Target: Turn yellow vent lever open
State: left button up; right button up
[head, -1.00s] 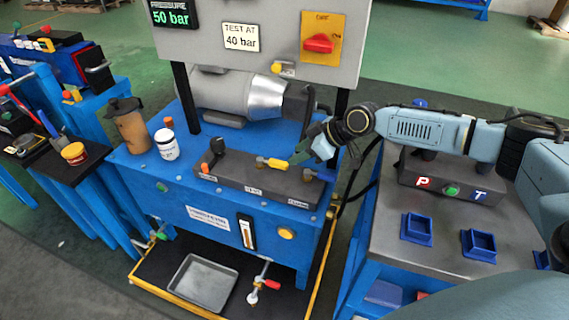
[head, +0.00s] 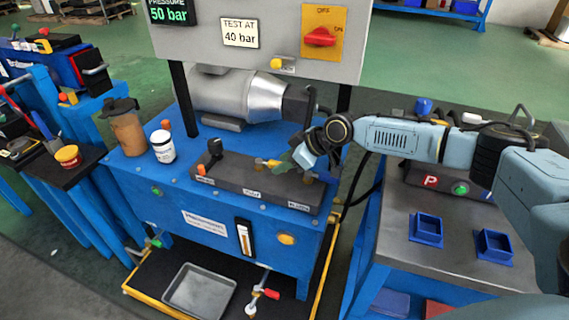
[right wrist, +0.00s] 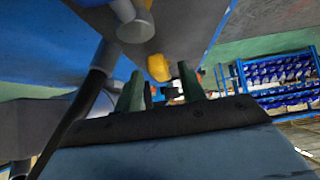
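The yellow vent lever (head: 261,162) is on top of the dark grey valve block, on the blue test bench. In the head view my right gripper (head: 286,161) is at the lever's right end, and its dark green fingers hide part of it. In the right wrist view the two fingers (right wrist: 158,92) are apart, so the gripper is open. Contact cannot be told. My left gripper is not in view.
The valve block (head: 237,180) also carries a black knob (head: 214,147) at its left. A panel (head: 270,45) with a red switch stands above on dark posts. A brown bottle (head: 127,132) and white jar (head: 163,147) stand left. A grey-topped bench (head: 460,230) is right.

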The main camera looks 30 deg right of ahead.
jog(key=shift+c, duration=0.4)
grip_shut()
